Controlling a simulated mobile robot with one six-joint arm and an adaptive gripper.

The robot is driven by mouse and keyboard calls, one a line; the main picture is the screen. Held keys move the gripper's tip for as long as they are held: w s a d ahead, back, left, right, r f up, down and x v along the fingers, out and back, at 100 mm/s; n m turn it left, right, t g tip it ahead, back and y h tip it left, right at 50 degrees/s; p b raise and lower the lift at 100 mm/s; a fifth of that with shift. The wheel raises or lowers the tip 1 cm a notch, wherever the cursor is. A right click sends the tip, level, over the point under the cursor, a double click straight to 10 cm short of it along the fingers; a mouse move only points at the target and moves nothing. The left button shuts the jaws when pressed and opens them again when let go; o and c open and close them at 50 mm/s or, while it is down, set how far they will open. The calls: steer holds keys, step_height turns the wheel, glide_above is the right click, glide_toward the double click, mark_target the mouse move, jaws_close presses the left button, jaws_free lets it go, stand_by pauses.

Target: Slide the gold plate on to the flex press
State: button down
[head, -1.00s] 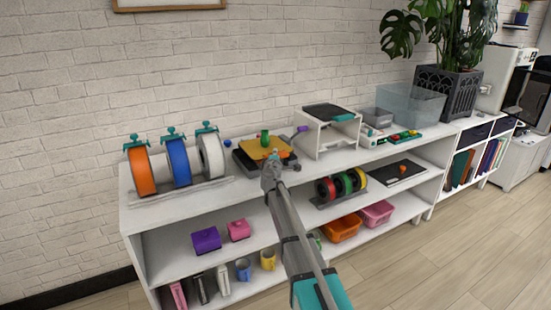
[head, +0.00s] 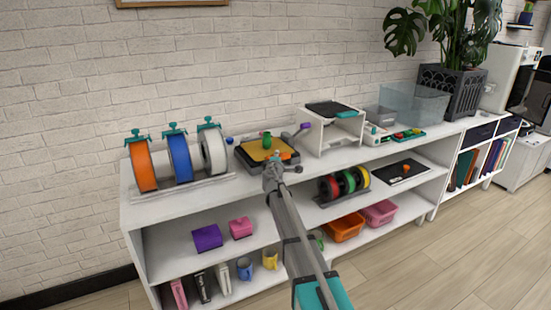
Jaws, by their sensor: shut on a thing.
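The gold plate (head: 256,149) lies over the dark flex press (head: 244,160) on the shelf top, with a green piece (head: 266,139) standing on it. The plate looks low and close to the press bed; I cannot tell whether it is fully seated. My gripper (head: 275,160) is at the plate's front edge, shut on the plate as far as I can see. An orange part (head: 285,155) shows at the right of the plate. A lever with a purple knob (head: 304,127) rises at the press's right side.
Spools in orange (head: 143,165), blue and white stand in a rack at left. The shelf top in front is partly clear.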

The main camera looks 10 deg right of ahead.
steer(key=shift+c, duration=2.3)
jaws_free()
steer(key=shift+o, duration=0.3)
steer(key=o, duration=0.4)
steer(key=shift+f+b, duration=0.6)
steer(key=shift+s+d, duration=0.4)
steer(key=shift+s, duration=0.75)
steer(key=shift+s+d, duration=0.35)
steer(key=shift+s, duration=0.85)
steer(key=shift+s+d, duration=0.4)
steer(key=shift+s, duration=0.75)
steer(key=shift+s, duration=0.15)
